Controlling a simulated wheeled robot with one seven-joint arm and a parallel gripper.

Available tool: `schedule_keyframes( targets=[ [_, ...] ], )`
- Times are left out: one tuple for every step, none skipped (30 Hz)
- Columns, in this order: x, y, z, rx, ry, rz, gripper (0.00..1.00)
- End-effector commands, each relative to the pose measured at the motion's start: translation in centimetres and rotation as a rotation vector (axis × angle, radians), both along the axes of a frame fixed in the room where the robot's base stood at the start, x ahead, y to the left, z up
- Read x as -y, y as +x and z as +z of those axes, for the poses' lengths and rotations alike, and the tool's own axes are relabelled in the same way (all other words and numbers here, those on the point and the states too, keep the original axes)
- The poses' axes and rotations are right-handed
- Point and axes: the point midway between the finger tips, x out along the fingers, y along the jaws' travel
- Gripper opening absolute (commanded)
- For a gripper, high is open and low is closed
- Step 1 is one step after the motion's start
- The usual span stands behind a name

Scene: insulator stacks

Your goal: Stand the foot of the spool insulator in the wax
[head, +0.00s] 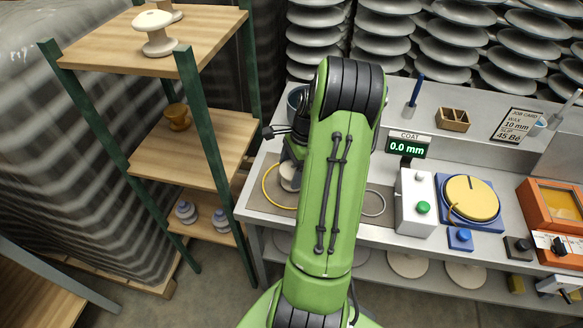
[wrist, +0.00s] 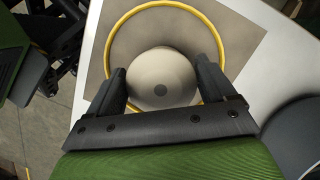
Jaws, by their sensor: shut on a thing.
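The spool insulator (wrist: 150,66), pale cream and round with a dark spot in the middle of its top, is between the two dark fingers of my gripper (wrist: 160,74) in the wrist view. The fingers press on its sides. It is inside the yellow ring on the bench mat; its foot is hidden below it. In the head view part of the insulator (head: 289,176) shows left of my green arm, which hides most of my gripper. An orange box with an amber surface (head: 559,201), which looks like the wax bath, stands at the right end of the bench.
The yellow ring (head: 270,190) lies on the mat (head: 256,203). Right of my arm are a white control box (head: 415,204), a display reading 0.0 mm (head: 406,147) and a yellow disc on a blue base (head: 472,198). A wooden shelf (head: 120,46) stands at left; stacked discs line the back.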

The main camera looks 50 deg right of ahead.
Motion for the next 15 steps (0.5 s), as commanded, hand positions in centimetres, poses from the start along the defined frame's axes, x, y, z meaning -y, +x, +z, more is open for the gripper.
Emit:
schedule_keyframes(
  targets=[
    [0.0, 0.0, 1.1, 0.001, -0.002, 0.0, 0.53],
    [0.0, 0.0, 1.4, 0.001, -0.002, 0.0, 0.53],
    [0.0, 0.0, 1.8, 0.001, -0.002, 0.0, 0.53],
    [0.0, 0.0, 2.1, 0.001, -0.002, 0.0, 0.53],
    [0.0, 0.0, 2.4, 0.001, -0.002, 0.0, 0.53],
    [0.0, 0.1, 2.7, 0.001, -0.002, 0.0, 0.53],
    [0.0, 0.1, 3.0, 0.002, -0.002, 0.001, 0.53],
    [0.0, 0.1, 3.3, 0.002, -0.002, 0.001, 0.53],
    [0.0, 0.1, 3.7, 0.002, -0.002, 0.001, 0.53],
    [0.0, 0.1, 3.9, 0.002, -0.002, 0.001, 0.53],
    [0.0, 0.1, 4.2, 0.002, -0.002, 0.001, 0.53],
    [0.0, 0.1, 4.6, 0.002, -0.002, 0.001, 0.53],
    [0.0, 0.1, 4.9, 0.002, -0.002, 0.001, 0.53],
    [0.0, 0.1, 5.1, 0.002, -0.002, 0.001, 0.53],
    [0.0, 0.1, 5.5, 0.002, -0.002, 0.001, 0.53]
  ],
)
